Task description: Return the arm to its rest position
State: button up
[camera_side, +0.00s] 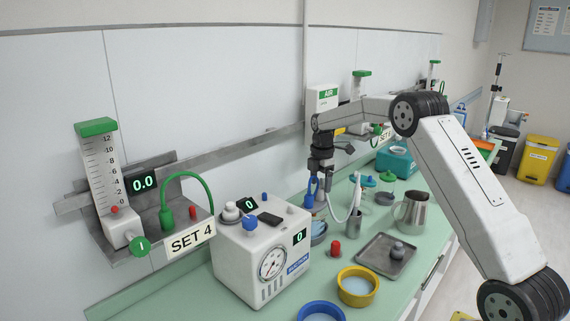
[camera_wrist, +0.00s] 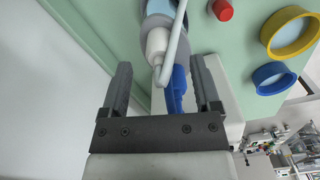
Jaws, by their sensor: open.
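My white and black arm reaches in from the right in the side view, its wrist pointing down over the green counter. My gripper (camera_side: 318,190) is above the counter, behind the right end of the white suction unit (camera_side: 262,250). In the wrist view my gripper (camera_wrist: 160,68) is open, with its two dark fingers well apart. A blue piece (camera_wrist: 177,88) and a white nozzle-like part (camera_wrist: 157,45) show between and beyond the fingers. I cannot tell whether either touches a finger.
A red knob-like object (camera_side: 336,247), yellow bowl (camera_side: 357,287), blue bowl (camera_side: 321,312), metal tray (camera_side: 372,268) and steel jug (camera_side: 411,211) stand on the counter. A flowmeter (camera_side: 100,170) is on the wall rail at left. Open air lies above the front of the counter.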

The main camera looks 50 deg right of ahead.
jog(key=shift+r, duration=2.05)
